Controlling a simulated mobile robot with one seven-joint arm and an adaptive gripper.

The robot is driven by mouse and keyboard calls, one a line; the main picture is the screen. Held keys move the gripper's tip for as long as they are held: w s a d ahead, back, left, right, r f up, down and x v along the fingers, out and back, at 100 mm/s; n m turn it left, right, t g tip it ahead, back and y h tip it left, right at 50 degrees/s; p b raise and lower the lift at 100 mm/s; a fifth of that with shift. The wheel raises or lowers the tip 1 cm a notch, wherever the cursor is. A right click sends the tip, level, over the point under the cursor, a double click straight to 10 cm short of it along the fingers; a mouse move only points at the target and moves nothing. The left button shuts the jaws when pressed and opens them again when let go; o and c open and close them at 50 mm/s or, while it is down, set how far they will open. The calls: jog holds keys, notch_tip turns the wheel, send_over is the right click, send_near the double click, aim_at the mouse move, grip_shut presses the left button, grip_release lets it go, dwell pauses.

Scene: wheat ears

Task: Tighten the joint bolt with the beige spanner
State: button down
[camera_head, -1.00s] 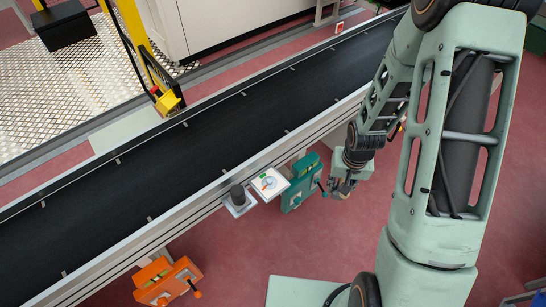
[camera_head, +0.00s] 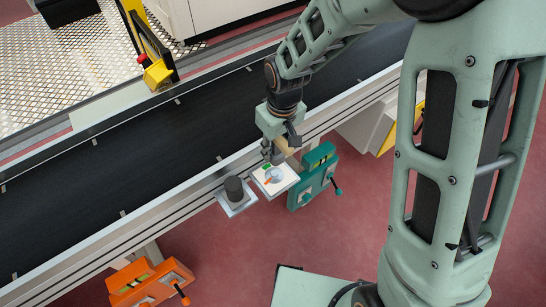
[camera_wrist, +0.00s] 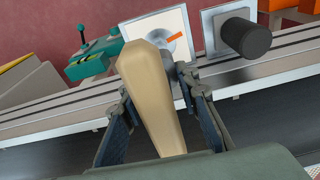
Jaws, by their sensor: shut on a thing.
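My gripper (camera_head: 280,148) is shut on the beige spanner (camera_wrist: 150,95), whose pale, tapered body fills the middle of the wrist view between the two fingers. A small part of the spanner (camera_head: 287,147) shows beside the fingers in the head view. Its far end reaches over the lower left of a white square panel (camera_head: 286,184), which has a dial and an orange pointer (camera_wrist: 175,39). A grey rounded part (camera_wrist: 168,60), perhaps the joint bolt, shows beside the spanner below the dial. The spanner partly hides it, and I cannot tell whether they touch.
A dark cylinder on a square plate (camera_head: 235,190) stands beside the panel on the conveyor's rail. The black conveyor belt (camera_head: 200,140) is bare.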

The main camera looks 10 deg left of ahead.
jog(key=shift+a+r, duration=0.1)
jog(key=shift+a, duration=0.2)
jog(key=shift+s+d, duration=0.1)
jog(key=shift+s, duration=0.05)
jog(key=b, duration=0.5)
send_over(273, 171)
jog(key=shift+s+d+f, duration=0.1)
jog(key=shift+f, duration=2.85)
jog(key=shift+f, duration=0.2)
jog(key=shift+r, duration=0.1)
jog(key=shift+f, duration=0.25)
dwell(0.6)
jog(key=shift+f+b, duration=0.75)
jog(key=shift+b, duration=0.05)
jog(key=shift+r, duration=0.1)
